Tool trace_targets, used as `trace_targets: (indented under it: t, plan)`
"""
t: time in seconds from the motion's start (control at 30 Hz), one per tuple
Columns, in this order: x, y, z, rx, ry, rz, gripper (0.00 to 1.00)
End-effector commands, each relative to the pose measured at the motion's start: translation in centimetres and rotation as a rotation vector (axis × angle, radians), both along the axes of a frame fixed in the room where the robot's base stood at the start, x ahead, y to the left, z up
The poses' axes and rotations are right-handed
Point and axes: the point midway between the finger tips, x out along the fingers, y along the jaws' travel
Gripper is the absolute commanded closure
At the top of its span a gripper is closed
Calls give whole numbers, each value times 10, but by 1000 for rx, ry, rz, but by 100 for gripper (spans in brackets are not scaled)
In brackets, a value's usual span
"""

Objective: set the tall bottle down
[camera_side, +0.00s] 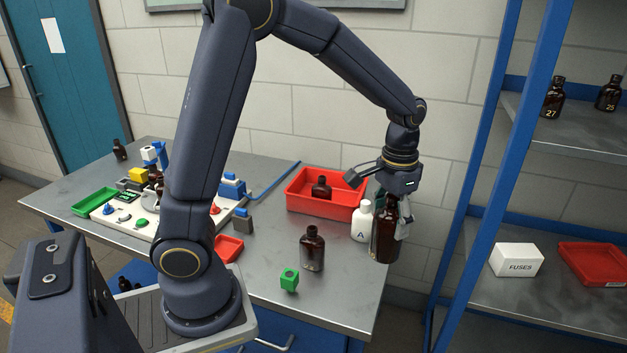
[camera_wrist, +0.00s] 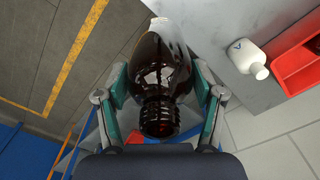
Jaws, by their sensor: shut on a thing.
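The tall bottle (camera_side: 384,241) is dark amber glass and hangs roughly upright in my gripper (camera_side: 391,210) at the table's right end. In the wrist view the fingers of my gripper (camera_wrist: 161,88) close on both sides of the bottle (camera_wrist: 160,70), with its threaded neck towards the camera. A pale patch shows at the bottle's far end there. The table edge and the floor show around it, so it is at or past the edge. I cannot tell whether its base touches anything.
A white bottle marked A (camera_side: 362,222) stands close left of the tall bottle, before a red bin (camera_side: 298,203) holding an amber bottle. Another amber bottle (camera_side: 312,250) and a green block (camera_side: 289,280) stand nearer the front. A blue-framed shelf (camera_side: 484,170) rises at right.

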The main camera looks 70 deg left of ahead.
Motion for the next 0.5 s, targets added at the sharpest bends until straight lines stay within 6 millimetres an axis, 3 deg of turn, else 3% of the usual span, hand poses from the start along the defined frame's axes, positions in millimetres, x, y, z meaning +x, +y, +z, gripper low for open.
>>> trace_targets:
  t: [0.13,0.37,0.5]
  plan:
    - [0,6,24,1,-2,10,75]
    - [-2,57,21,0,2,103,75]
    - [-9,101,21,-2,2,182,75]
